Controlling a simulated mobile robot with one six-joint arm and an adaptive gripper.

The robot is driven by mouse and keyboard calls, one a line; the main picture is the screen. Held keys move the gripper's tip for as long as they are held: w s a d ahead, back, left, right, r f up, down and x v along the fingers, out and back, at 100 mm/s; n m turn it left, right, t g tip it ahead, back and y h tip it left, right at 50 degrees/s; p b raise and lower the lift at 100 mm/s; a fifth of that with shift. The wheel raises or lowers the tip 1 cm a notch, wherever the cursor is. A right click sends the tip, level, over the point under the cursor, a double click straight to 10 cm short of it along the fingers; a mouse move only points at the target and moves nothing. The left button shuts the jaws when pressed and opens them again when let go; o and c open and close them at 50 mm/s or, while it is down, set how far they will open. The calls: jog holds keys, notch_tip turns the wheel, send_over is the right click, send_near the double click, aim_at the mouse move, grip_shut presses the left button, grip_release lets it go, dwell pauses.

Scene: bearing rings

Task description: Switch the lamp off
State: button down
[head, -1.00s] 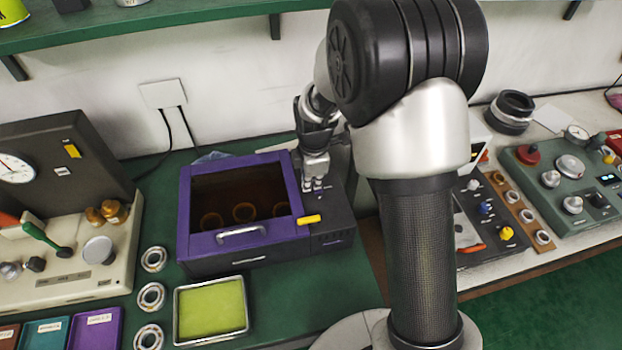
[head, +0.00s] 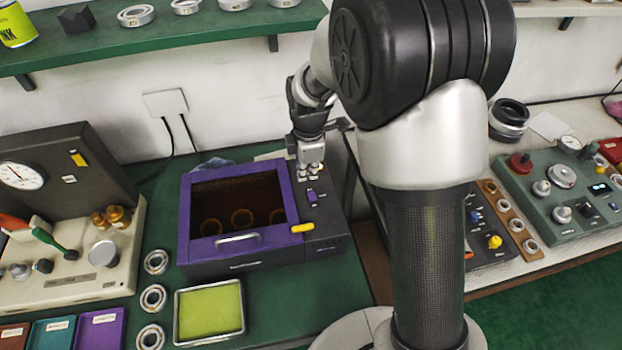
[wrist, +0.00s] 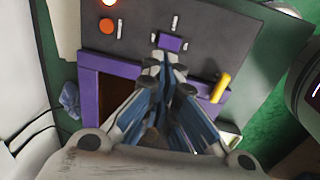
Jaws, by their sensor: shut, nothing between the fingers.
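A dark box-shaped heater with a purple-framed window (head: 184,215) stands on the green bench in the head view. Its window shows a dark reddish-brown inside with ring shapes. A purple switch (head: 312,196) sits on its right-hand panel and also shows in the wrist view (wrist: 171,42). My gripper (head: 311,172) is shut and empty, over the panel just behind the switch in the head view. In the wrist view my fingertips (wrist: 165,68) are close to the switch; I cannot tell whether they touch. An orange round button or light (wrist: 107,26) is on the panel.
A yellow lever (head: 302,228) sticks out at the heater's front right corner. A lime-green tray (head: 210,312) and several bearing rings (head: 153,298) lie in front and left. A beige gauge machine (head: 80,260) is farther left. A shelf (head: 150,42) hangs above.

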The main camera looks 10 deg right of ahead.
jog(key=r, duration=0.3)
jog(key=r+p, duration=0.1)
jog(key=r, duration=0.1)
jog(key=shift+w+a+r, duration=0.2)
jog(key=shift+w+r, duration=0.1)
jog(key=shift+r, duration=0.05)
jog(key=s+d+r+m+t, duration=0.1)
jog(key=s+d+r+m, duration=0.1)
jog(key=s+r+m, duration=0.75)
jog(key=s+d+r+m+t+b, duration=0.1)
jog(key=s+m, duration=0.7)
jog(key=s, duration=0.9)
notch_tip(320, 180, up, 2)
jog(key=shift+s+d+r+t, duration=0.15)
jog(key=shift+s+t, duration=0.2)
jog(key=shift+t, duration=0.25)
jog(key=c, duration=2.4)
grip_release()
jog(key=shift+m, duration=0.25)
